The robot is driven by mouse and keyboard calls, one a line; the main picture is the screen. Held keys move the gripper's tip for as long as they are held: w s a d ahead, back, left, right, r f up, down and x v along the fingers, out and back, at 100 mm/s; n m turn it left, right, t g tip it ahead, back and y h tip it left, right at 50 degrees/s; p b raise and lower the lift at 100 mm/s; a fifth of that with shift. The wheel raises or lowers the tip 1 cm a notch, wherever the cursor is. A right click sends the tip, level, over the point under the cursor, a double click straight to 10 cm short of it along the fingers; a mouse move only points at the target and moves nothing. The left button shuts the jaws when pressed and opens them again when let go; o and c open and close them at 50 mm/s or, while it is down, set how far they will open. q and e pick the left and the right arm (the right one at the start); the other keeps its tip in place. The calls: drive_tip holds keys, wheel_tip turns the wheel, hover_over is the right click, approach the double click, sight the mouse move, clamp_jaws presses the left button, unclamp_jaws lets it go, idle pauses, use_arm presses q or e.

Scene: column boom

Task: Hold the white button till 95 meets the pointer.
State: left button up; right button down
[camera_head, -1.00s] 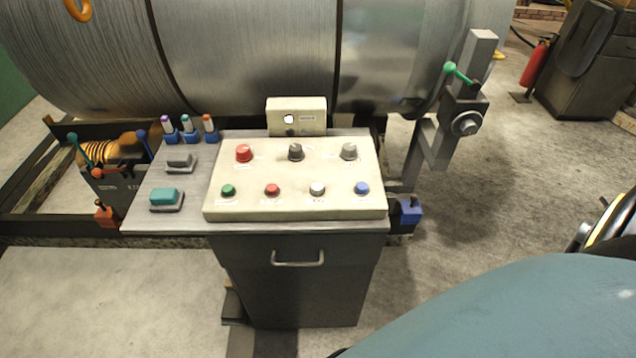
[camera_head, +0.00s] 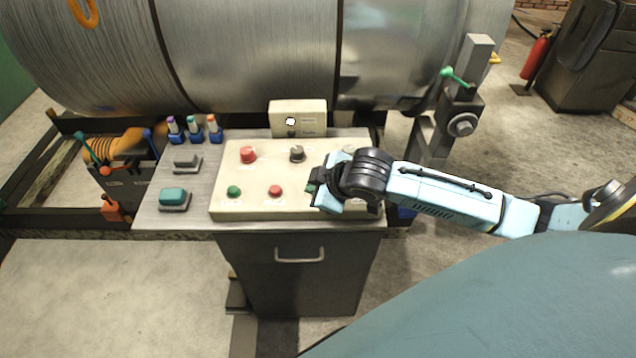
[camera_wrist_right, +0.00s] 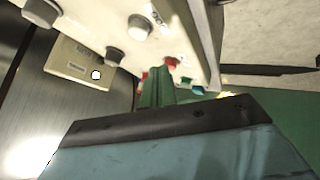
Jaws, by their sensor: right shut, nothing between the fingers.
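The cream control panel (camera_head: 225,200) stands on the grey desk. The white button (camera_wrist_right: 140,27) shows in the right wrist view; in the head view my right gripper hides it. My right gripper (camera_head: 312,188) is over the panel's lower row, right of the red button (camera_head: 275,191). It is shut and empty, and its green fingers show in the right wrist view (camera_wrist_right: 156,84). I cannot tell whether they touch the panel. A cream box (camera_head: 310,107) behind the panel has a small white round window (camera_head: 290,121); no 95 or pointer is readable. My left gripper is not in view.
A red knob (camera_head: 248,155), a dark knob (camera_head: 297,154) and a green button (camera_head: 233,191) are also on the panel. A lever post (camera_head: 468,90) stands right of the desk. A big metal drum (camera_head: 250,55) is behind.

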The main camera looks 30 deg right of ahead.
drive_tip(key=w+d+r+n, duration=0.1)
drive_tip(key=w+d+r, duration=0.1)
drive_tip(key=r, duration=0.4)
drive_tip(key=shift+w+d+r+n+t, duration=0.35)
drive_tip(key=shift+d+r+n+t, duration=0.05)
drive_tip(key=shift+d, duration=0.45)
drive_tip(key=shift+f, duration=0.15)
wheel_tip(320, 180, down, 7)
drive_tip(key=b, duration=0.8)
drive_tip(key=shift+f, duration=0.2)
drive_tip(key=shift+f+b, duration=0.4)
drive_tip(key=shift+f, duration=0.15)
drive_tip(key=shift+f, duration=0.15)
drive_tip(key=shift+f, duration=0.25)
